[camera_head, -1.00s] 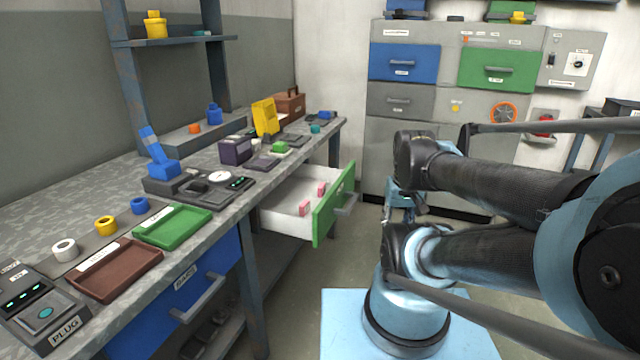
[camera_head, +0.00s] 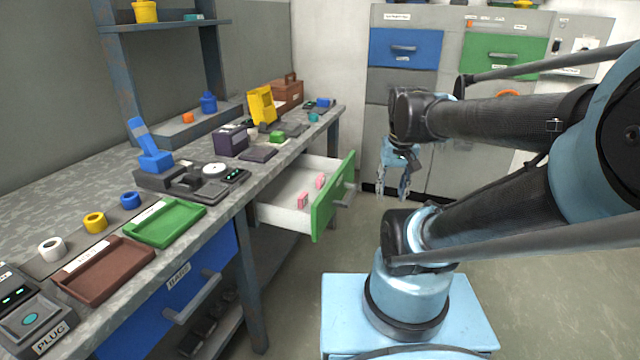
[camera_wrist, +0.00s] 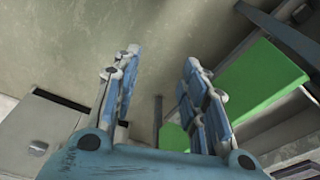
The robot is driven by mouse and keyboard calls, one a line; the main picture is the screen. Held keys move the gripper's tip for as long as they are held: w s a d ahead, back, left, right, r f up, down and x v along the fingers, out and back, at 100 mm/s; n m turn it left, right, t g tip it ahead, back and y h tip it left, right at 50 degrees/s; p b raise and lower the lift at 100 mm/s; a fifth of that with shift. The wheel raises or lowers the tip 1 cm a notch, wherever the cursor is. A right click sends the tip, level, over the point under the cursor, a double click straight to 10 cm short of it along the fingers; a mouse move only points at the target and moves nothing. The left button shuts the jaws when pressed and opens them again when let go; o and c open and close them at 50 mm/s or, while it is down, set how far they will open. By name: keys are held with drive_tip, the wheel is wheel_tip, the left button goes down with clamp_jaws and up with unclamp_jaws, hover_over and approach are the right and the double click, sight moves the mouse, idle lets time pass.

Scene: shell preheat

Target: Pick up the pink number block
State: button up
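Two small pink blocks lie in the open white drawer with a green front (camera_head: 333,196). The nearer pink block (camera_head: 302,200) is close to the drawer's front and the other pink block (camera_head: 319,181) is farther back; I cannot read a number on either. My gripper (camera_head: 394,190) hangs pointing down, to the right of the drawer and apart from it. In the wrist view my gripper (camera_wrist: 162,56) shows its two blue fingers apart with nothing between them. The green drawer front (camera_wrist: 262,80) shows at the right there; the pink blocks are not visible.
The grey workbench (camera_head: 75,205) runs along the left, with a green tray (camera_head: 165,222), a brown tray (camera_head: 105,268) and several devices. Grey cabinets (camera_head: 375,145) stand behind.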

drive_tip(key=w+a+r, duration=0.4)
drive_tip(key=w+r, duration=0.1)
drive_tip(key=w, duration=0.3)
drive_tip(key=m+g, duration=0.2)
drive_tip(key=m, duration=0.1)
hover_over(320, 176)
drive_tip(key=f, duration=1.2)
drive_tip(key=shift+s, duration=0.2)
drive_tip(key=shift+w+f, duration=0.15)
drive_tip(key=shift+f, duration=1.1)
drive_tip(key=shift+w+f, duration=0.1)
drive_tip(key=shift+f, duration=1.15)
drive_tip(key=shift+c, duration=0.2)
clamp_jaws()
